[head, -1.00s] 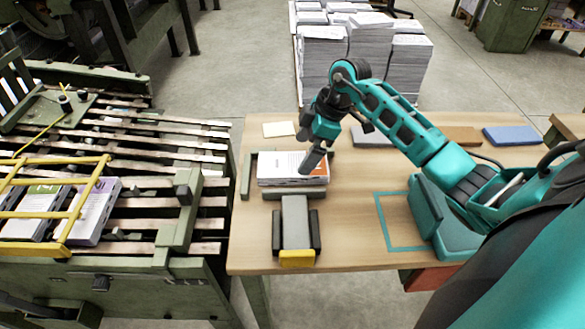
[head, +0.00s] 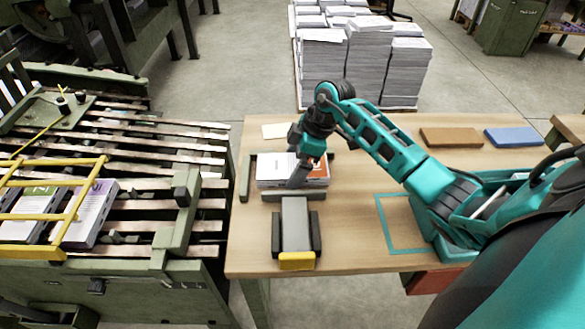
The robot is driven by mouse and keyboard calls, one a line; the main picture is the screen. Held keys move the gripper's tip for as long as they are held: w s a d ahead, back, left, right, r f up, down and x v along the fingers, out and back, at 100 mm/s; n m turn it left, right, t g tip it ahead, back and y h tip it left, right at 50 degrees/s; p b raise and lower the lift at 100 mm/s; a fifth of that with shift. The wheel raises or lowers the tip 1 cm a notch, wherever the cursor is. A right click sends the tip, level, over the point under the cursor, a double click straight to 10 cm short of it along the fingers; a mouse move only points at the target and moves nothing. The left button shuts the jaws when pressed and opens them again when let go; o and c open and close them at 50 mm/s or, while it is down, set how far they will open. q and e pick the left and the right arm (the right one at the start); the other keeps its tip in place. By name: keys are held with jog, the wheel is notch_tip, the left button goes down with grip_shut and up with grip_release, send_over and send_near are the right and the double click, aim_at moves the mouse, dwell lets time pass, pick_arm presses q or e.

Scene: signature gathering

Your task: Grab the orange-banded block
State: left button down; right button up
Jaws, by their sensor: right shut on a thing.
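The orange-banded block (head: 318,171), white with an orange right end, lies on the wooden table (head: 350,240) at the back of a low green stop frame. My right gripper (head: 298,178) comes down from above at the middle of the block, its fingers shut on it. The fingers cover part of the block, so the exact grip is partly hidden. The block still appears to rest low at the table. My left gripper is not in view.
A grey device with a yellow front (head: 296,258) sits just in front of the block. Brown (head: 451,137) and blue (head: 512,136) slabs lie at the back right. A teal outlined square (head: 402,250) is empty. Purple-banded (head: 85,215) and green-banded blocks lie on the slatted conveyor at left.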

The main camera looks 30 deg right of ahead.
jog(key=c, duration=0.3)
jog(key=shift+r, duration=0.15)
